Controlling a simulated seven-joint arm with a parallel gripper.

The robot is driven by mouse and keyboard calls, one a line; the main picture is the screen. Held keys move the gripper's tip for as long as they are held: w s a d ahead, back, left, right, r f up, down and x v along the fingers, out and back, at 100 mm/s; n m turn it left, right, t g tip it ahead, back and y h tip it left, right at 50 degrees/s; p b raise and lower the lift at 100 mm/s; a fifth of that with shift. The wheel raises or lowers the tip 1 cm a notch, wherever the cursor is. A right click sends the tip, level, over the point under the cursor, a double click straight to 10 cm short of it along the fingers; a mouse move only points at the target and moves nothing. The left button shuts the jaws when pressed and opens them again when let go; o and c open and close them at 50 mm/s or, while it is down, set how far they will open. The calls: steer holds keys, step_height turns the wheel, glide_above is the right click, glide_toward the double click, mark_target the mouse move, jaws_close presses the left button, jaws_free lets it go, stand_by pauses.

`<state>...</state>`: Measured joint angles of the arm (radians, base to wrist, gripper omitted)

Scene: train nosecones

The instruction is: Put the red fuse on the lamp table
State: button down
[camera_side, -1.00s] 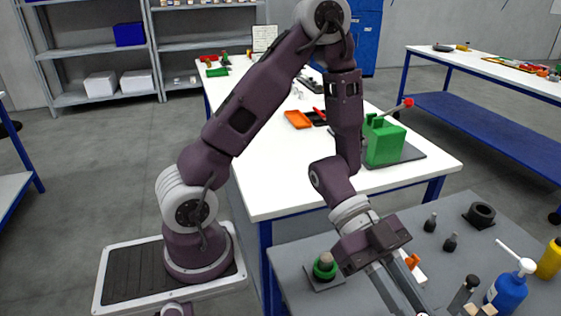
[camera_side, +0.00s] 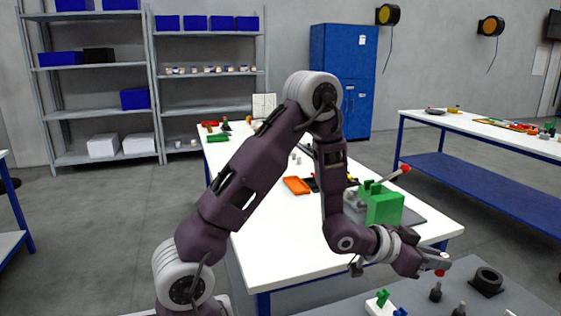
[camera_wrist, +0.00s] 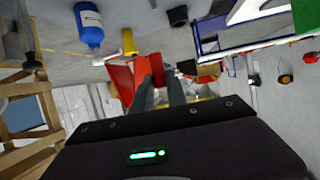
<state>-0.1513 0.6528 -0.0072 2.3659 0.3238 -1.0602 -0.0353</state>
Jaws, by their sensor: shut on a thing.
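My gripper (camera_side: 440,262) points right, above the grey bench at the lower right of the side view. It is shut on a small red piece, the red fuse (camera_side: 440,272), which shows just under the fingertips. In the wrist view the two fingers (camera_wrist: 160,88) are close together; red patches lie around their tips, and I cannot tell which is the fuse. The long white table (camera_side: 300,245) stands behind the arm. I cannot tell which table is the lamp table.
A green block-like holder (camera_side: 381,207) with a red-tipped lever stands on the white table, near my forearm. An orange tray (camera_side: 297,185) lies left of it. A black ring (camera_side: 488,281) and small dark pegs (camera_side: 436,292) stand on the grey bench. Another white-topped table (camera_side: 480,128) is at right.

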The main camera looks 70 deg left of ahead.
steer(key=w+a+n+y, duration=0.2)
steer(key=a+n+y, duration=0.35)
steer(key=a, duration=0.65)
steer(key=s+a+r+n+g+y, duration=0.1)
steer(key=s+a+n+g+y, duration=0.45)
steer(key=a, duration=0.65)
steer(key=s+a+r+n+g+y, duration=0.1)
steer(key=s+a+n+g+y, duration=0.45)
steer(key=a, duration=0.65)
steer(key=shift+n+t+h, duration=0.25)
steer(key=shift+t+h, duration=0.15)
steer(key=shift+h, duration=0.15)
steer(key=f, duration=0.5)
steer(key=s+f, duration=0.1)
steer(key=f, duration=0.4)
steer(key=s+f, duration=0.1)
steer(key=f, duration=0.4)
steer(key=shift+s, duration=0.1)
steer(key=shift+f, duration=0.1)
steer(key=c, duration=1.3)
jaws_free()
